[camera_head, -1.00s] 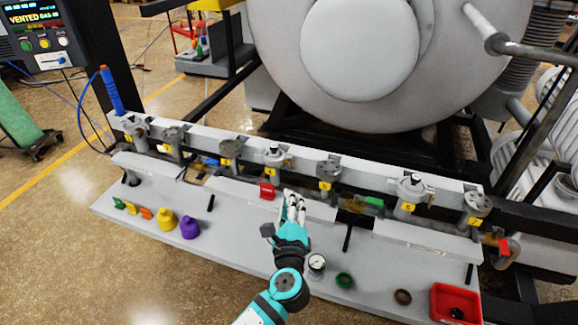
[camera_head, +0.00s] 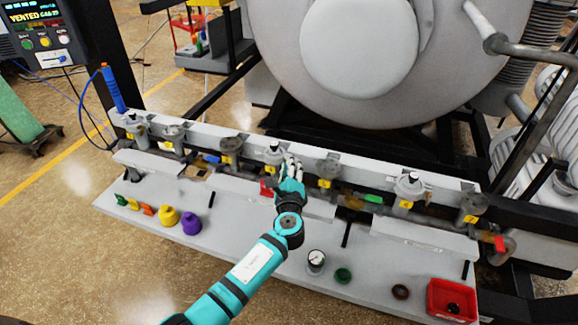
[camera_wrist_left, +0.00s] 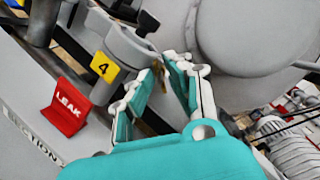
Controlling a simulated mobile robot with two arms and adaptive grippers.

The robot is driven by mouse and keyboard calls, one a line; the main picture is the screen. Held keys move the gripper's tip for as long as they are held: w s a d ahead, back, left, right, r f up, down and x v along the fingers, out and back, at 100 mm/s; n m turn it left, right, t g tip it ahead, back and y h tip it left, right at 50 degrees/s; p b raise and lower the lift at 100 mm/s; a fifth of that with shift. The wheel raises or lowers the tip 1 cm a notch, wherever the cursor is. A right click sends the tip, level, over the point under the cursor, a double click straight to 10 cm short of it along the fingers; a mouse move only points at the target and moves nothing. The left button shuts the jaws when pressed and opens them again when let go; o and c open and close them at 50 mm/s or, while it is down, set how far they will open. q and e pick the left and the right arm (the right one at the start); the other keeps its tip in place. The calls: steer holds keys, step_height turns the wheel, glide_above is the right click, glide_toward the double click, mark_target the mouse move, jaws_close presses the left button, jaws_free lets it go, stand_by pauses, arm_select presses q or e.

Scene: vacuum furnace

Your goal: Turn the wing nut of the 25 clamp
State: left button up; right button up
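The clamp above the yellow "4" tag (camera_head: 268,169) is a grey ring clamp (camera_head: 273,153) on the rail. It also shows in the left wrist view (camera_wrist_left: 128,45), with a small brass-coloured piece, seemingly its wing nut (camera_wrist_left: 157,67), at its right side. My left gripper (camera_head: 291,164) is just right of this clamp. In the left wrist view its fingers (camera_wrist_left: 160,75) are apart, with the brass piece near and between the tips. I cannot tell whether they touch it. Which clamp is the 25 one cannot be read. My right gripper is not in view.
Other clamps, such as the one at tag 6 (camera_head: 409,186), line the rail. Coloured caps, a gauge (camera_head: 316,261) and a red bin (camera_head: 452,300) sit on the shelf. The large grey furnace (camera_head: 360,50) stands behind.

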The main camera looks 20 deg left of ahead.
arm_select(q)
jaws_close()
steer(key=shift+m+p, duration=2.7)
steer(key=shift+m, duration=2.6)
jaws_free()
